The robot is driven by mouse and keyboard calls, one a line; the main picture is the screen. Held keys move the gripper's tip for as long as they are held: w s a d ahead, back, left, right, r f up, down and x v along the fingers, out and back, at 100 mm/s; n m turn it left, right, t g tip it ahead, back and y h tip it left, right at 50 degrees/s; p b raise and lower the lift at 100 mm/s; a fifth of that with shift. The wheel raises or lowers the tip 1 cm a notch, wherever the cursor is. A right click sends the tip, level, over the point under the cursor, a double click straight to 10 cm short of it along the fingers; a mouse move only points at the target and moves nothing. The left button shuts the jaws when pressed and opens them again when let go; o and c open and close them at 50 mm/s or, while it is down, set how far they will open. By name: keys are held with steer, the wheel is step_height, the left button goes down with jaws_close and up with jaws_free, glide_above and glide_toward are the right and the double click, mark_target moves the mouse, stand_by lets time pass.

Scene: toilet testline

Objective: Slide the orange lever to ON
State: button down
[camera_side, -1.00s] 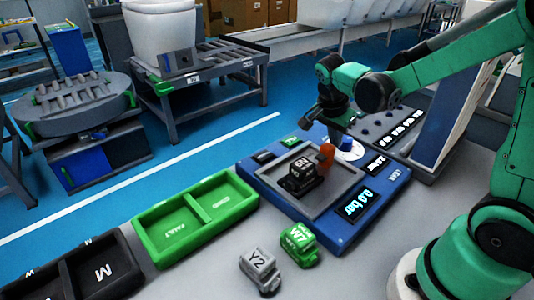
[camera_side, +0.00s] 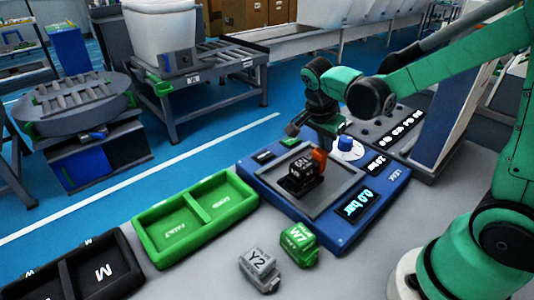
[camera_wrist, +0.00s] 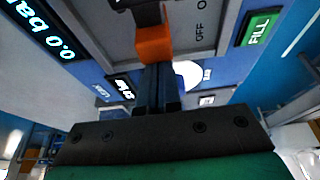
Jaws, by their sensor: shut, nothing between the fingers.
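The orange lever (camera_side: 319,158) sits at the right end of the black block (camera_side: 302,175) on the grey plate of the blue test station. It also shows in the wrist view (camera_wrist: 153,43), where the labels OFF (camera_wrist: 201,27) and ON are on the plate to its right. OFF is nearer my gripper, ON farther. My gripper (camera_wrist: 156,69) is shut and empty, with its tips right at the near side of the orange lever. They look to be touching or almost touching. In the side view, the tips are partly hidden behind the lever.
A blue knob on a white disc (camera_side: 347,150) stands close to the right of my gripper. A 0.0 bar display (camera_side: 357,203) and a green FILL button (camera_wrist: 258,27) are on the station. Green bins (camera_side: 193,217) and two loose blocks, Y2 (camera_side: 260,268) and W7 (camera_side: 299,243), lie in front.

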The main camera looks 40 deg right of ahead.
mark_target(332, 158)
steer(key=d, duration=0.3)
steer(key=shift+d, duration=0.35)
steer(key=v, duration=1)
steer(key=shift+d, duration=0.1)
steer(key=s+a+f+n+t+y, duration=0.1)
steer(key=s+a+n+t+y, duration=0.1)
steer(key=n, duration=0.7)
steer(key=s+a+f+n+t+y, duration=0.1)
steer(key=a+f+n+t, duration=0.1)
steer(key=a+n+t, duration=0.3)
steer(key=a+n, duration=0.2)
steer(key=n, duration=0.2)
steer(key=shift+s+f+y, duration=0.3)
steer(key=shift+s+y, duration=0.1)
